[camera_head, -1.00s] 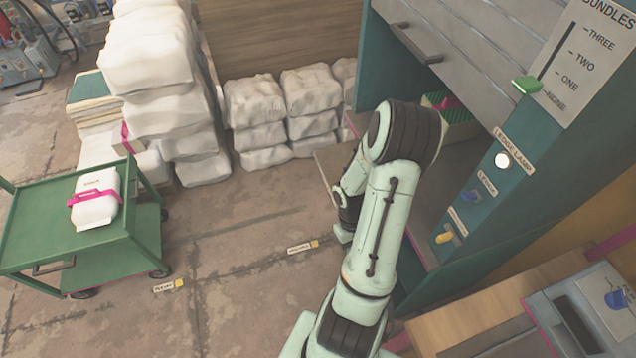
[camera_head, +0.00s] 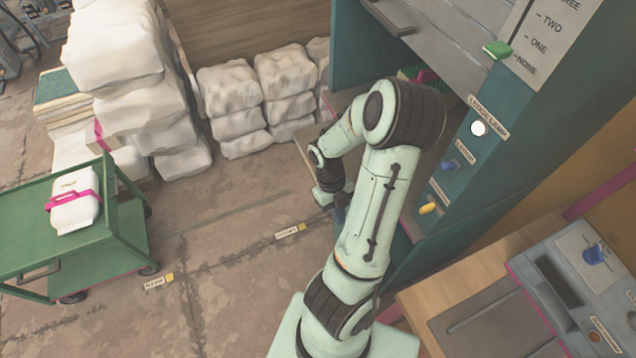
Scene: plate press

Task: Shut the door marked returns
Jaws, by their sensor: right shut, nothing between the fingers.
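No lettering that reads "returns" can be made out. A teal cabinet (camera_head: 352,45) stands at the upper right, with a grey slatted shutter (camera_head: 440,45) raised over its opening. A flat grey-brown panel (camera_head: 306,148) juts out at the left of the opening; I cannot tell whether it is a door or a shelf. My right arm crosses the cabinet front and hides much of its lower part. My right gripper (camera_head: 338,212) is shut and empty, low in front of the cabinet and partly hidden by the arm. My left gripper is out of view.
A green cart (camera_head: 30,255) carries a white strapped bundle (camera_head: 75,215) at left. White sacks (camera_head: 235,105) line the back. A wooden bench (camera_head: 480,270) with a control box (camera_head: 585,265) stands at lower right. The floor (camera_head: 225,215) between cart and cabinet is mostly clear.

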